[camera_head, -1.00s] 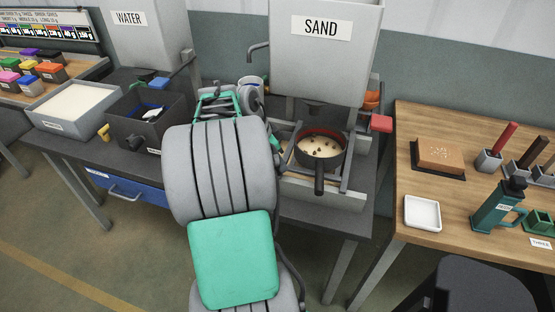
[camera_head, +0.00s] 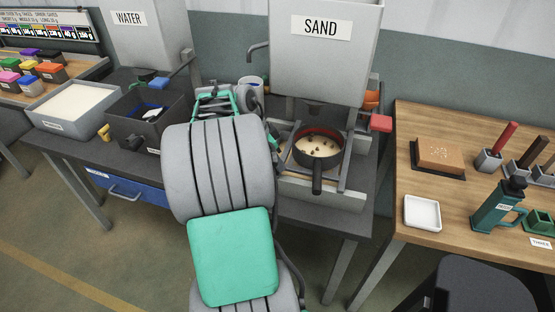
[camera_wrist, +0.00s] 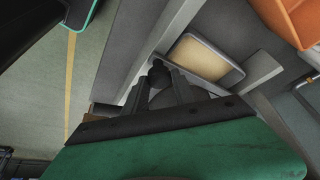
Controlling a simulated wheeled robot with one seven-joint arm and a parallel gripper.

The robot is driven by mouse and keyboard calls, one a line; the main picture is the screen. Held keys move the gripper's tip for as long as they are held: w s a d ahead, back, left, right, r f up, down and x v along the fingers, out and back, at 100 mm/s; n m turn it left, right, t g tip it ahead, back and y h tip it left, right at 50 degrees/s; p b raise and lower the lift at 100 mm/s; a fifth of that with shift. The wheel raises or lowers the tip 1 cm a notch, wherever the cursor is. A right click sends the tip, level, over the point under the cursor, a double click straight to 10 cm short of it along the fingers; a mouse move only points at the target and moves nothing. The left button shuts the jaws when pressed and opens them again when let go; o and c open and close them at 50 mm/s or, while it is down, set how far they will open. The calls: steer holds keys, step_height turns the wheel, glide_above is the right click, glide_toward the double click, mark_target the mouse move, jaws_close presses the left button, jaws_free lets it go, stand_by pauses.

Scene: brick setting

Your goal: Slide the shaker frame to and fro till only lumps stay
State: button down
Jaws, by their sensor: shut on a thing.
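The shaker frame (camera_head: 346,170) is a grey rail frame on the bench below the hopper labelled SAND. A dark round sieve (camera_head: 318,163) with a red inner rim and a forward-pointing handle sits in it. Pale material and several brown lumps (camera_head: 316,150) show inside the sieve. My gripper is hidden behind my arm in the head view. In the wrist view my gripper (camera_wrist: 160,88) is shut on a dark rounded knob or handle (camera_wrist: 158,70), which looks like part of the shaker frame. Its exact attachment is hard to see.
The SAND hopper (camera_head: 325,60) hangs close above the sieve. A red block (camera_head: 381,123) sticks out right of the frame. A dark bin (camera_head: 145,115) and a white-filled tray (camera_head: 75,108) stand left. A wooden table (camera_head: 455,195) holds tools at right.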

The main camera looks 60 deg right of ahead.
steer(key=w, duration=0.5)
steer(key=shift+w+a, duration=0.35)
steer(key=shift+a, duration=0.05)
steer(key=c, duration=1.1)
jaws_free()
steer(key=shift+o, duration=0.2)
steer(key=v, duration=0.8)
